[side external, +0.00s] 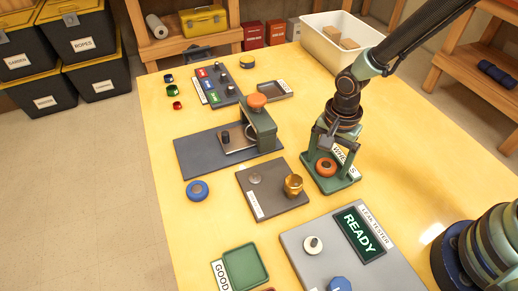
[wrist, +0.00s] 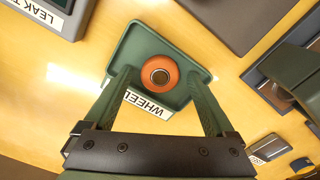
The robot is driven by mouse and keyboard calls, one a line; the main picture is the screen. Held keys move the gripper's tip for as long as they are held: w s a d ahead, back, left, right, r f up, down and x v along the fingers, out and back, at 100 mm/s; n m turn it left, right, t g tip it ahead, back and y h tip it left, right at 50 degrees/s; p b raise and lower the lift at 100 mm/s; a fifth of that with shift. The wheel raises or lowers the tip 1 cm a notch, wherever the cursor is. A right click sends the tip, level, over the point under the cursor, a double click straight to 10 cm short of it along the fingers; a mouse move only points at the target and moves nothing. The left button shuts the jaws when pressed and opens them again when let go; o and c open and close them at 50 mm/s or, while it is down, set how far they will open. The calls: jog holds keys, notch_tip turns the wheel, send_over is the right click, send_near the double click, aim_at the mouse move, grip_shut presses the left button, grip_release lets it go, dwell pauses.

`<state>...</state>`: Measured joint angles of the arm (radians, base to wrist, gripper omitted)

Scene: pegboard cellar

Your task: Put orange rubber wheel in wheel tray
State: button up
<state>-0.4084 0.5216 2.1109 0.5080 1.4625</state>
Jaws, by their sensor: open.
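The orange rubber wheel (side external: 326,167) lies flat in the green wheel tray (side external: 346,184), whose white label is partly hidden by my arm in the side view. My gripper (side external: 327,150) points down over the tray. In the wrist view its two green fingers (wrist: 162,82) are spread apart on either side of the wheel, with gaps showing between fingers and wheel.
A blue wheel (side external: 197,190) lies on the yellow table. A green press with an orange knob (side external: 257,101), a brown plate with a brass fitting (side external: 293,185) and the leak tester (side external: 318,262) stand around the tray. A white bin (side external: 330,46) is at the back.

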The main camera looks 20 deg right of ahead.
aim_at(326, 165)
notch_tip(326, 165, up, 12)
jog(key=f, duration=0.1)
jog(key=s+d+r+n+t, duration=0.4)
jog(key=d+r+n+t, duration=0.1)
jog(key=d+r+n, duration=0.7)
jog(key=shift+s+d+r+t, duration=0.15)
jog(key=shift+d+r+t, duration=0.3)
jog(key=shift+d, duration=0.65)
jog(key=shift+r, duration=0.1)
